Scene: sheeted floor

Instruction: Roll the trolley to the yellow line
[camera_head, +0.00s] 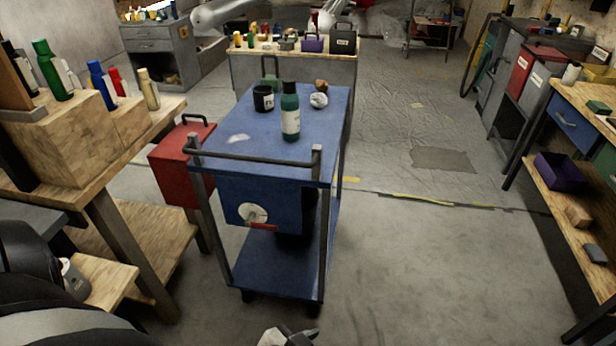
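The blue trolley (265,273) stands upright in the middle, its dark push handle (250,157) facing me. On its top are a green bottle (290,112), a dark cup (263,98), a crumpled white piece (319,100) and a small brown piece (321,86). A worn, broken yellow line (415,198) crosses the floor beside the trolley's far part; the trolley hides some of it. A grey-white piece at the bottom edge looks like my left gripper (287,336), below and apart from the handle. Its fingers are mostly cut off. My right gripper is out of view.
A wooden bench (110,150) and a red cabinet (180,165) stand close on the left. A workbench (590,100) with shelves lines the right. Another bench (300,70) stands behind the trolley. Floor to the trolley's right is clear, with a dark patch (443,159).

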